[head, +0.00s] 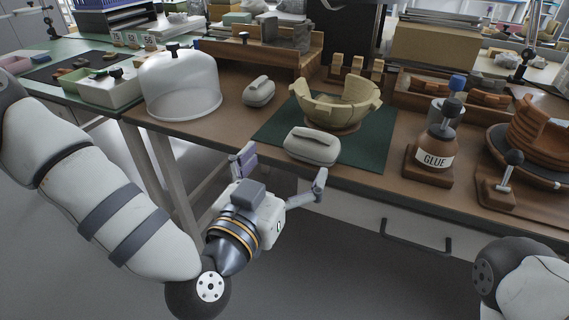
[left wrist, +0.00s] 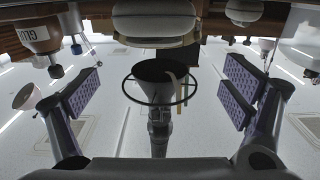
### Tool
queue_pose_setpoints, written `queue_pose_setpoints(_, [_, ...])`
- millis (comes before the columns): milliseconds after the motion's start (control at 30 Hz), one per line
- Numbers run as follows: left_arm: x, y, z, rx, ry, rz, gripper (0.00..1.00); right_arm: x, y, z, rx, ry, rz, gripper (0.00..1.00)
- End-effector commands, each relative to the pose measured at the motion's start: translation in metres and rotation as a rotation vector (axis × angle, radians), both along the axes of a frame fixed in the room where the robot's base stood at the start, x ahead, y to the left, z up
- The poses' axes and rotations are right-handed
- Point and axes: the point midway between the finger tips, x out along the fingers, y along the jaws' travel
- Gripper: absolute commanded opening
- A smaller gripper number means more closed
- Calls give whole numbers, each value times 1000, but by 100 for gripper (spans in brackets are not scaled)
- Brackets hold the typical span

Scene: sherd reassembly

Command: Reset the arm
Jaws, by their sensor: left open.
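My left gripper (head: 283,172) is open and empty in front of the workbench's front edge, apart from everything on the bench. Its two fingers stand wide apart; they also show in the left wrist view (left wrist: 162,92) with purple ridged pads and nothing between them. The bench appears beyond the fingertips there. My left arm comes in from the left with its elbow low. A white rounded part of my right arm (head: 530,285) shows at the bottom right of the head view; the right gripper is out of view.
A partly assembled cream bowl (head: 343,113) stands on a green mat (head: 378,150). A glue bottle (head: 437,140), a clear dome (head: 180,85) and orange-brown pottery (head: 535,135) also stand on the bench.

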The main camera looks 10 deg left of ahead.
Motion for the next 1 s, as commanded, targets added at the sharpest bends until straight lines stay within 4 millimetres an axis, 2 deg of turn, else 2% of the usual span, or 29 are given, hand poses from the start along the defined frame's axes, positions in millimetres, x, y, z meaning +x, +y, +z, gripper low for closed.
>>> queue_pose_setpoints(400, [-1, 0, -2, 1, 8, -4, 93, 0, 0, 1, 0, -1, 0, 47])
queue_pose_setpoints(467, [-8, -3, -14, 7, 56, -24, 93, 3, 0, 4, 1, -8, 0, 47])
queue_pose_setpoints(533, [-29, -6, -45, 22, 188, -71, 93, 8, 0, 14, 0, -26, -1, 47])
queue_pose_setpoints(567, [-44, -7, -64, 30, 268, -95, 93, 12, 0, 19, 0, -37, -1, 47])
queue_pose_setpoints(600, [-68, -6, -90, 41, 393, -124, 93, 17, 0, 27, 0, -54, -3, 47])
queue_pose_setpoints(667, [-112, 2, -129, 59, 594, -152, 93, 26, 0, 39, 0, -81, -4, 47])
queue_pose_setpoints(700, [-144, 11, -150, 71, 729, -159, 93, 32, 0, 47, 0, -100, -4, 47])
queue_pose_setpoints(767, [-194, 30, -176, 93, 927, -148, 93, 42, 0, 58, 0, -131, -4, 47])
queue_pose_setpoints(800, [-228, 45, -188, 110, 1055, -129, 93, 49, 0, 66, 1, -154, -5, 47])
queue_pose_setpoints(867, [-278, 72, -198, 139, 1237, -79, 93, 60, 1, 78, 0, -190, -5, 47])
queue_pose_setpoints(900, [-310, 90, -200, 158, 1345, -36, 93, 67, 1, 86, 0, -214, -7, 47])
queue_pose_setpoints(1000, [-374, 133, -196, 202, 1562, 89, 93, 82, 1, 101, 1, -268, -7, 47])
